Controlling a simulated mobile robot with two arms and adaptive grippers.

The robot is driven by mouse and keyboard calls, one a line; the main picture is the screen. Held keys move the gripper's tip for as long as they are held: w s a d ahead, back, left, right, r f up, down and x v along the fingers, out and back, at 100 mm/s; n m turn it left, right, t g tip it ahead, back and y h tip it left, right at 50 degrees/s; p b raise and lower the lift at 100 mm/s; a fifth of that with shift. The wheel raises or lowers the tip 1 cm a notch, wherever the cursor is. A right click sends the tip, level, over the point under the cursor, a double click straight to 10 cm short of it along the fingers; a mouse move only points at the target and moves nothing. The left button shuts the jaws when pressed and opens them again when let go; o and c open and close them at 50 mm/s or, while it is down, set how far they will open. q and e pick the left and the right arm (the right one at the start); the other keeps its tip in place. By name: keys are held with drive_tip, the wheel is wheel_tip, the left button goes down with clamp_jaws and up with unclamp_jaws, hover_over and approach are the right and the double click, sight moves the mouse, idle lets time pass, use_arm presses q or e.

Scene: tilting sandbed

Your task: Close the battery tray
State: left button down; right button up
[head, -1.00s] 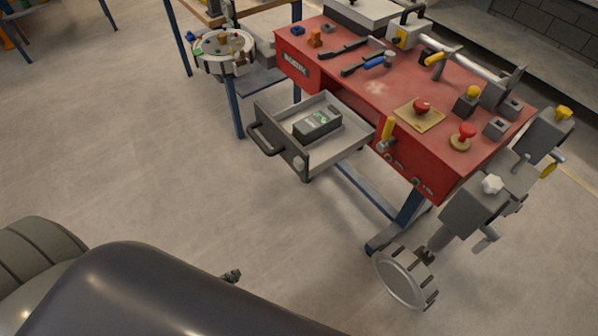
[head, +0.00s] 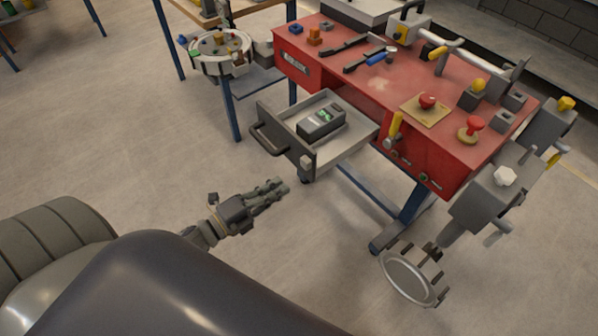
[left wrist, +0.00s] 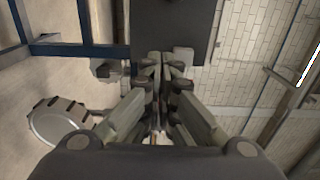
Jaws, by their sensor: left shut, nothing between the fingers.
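The battery tray (head: 352,151) is a grey open drawer that sticks out from the red workbench in the head view. Its dark front panel carries a black handle (head: 268,137) and a small pale knob. In the left wrist view the shut fingers (left wrist: 165,58) point toward a dark panel (left wrist: 173,22). My right gripper is not in view.
The red workbench (head: 385,92) holds tools, buttons and valves. Grey machinery with a round flange (head: 409,278) hangs at its right end. A blue-legged table with a round fixture (head: 220,52) stands behind left. The floor left of the tray is clear.

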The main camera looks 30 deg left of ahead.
use_arm(q)
drive_tip(key=x, duration=0.7)
drive_tip(key=shift+w+p, duration=0.2)
drive_tip(key=shift+p, duration=0.25)
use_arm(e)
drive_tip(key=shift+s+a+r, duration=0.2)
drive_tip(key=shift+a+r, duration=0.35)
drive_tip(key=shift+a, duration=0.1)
use_arm(q)
drive_tip(key=shift+w+d, duration=0.1)
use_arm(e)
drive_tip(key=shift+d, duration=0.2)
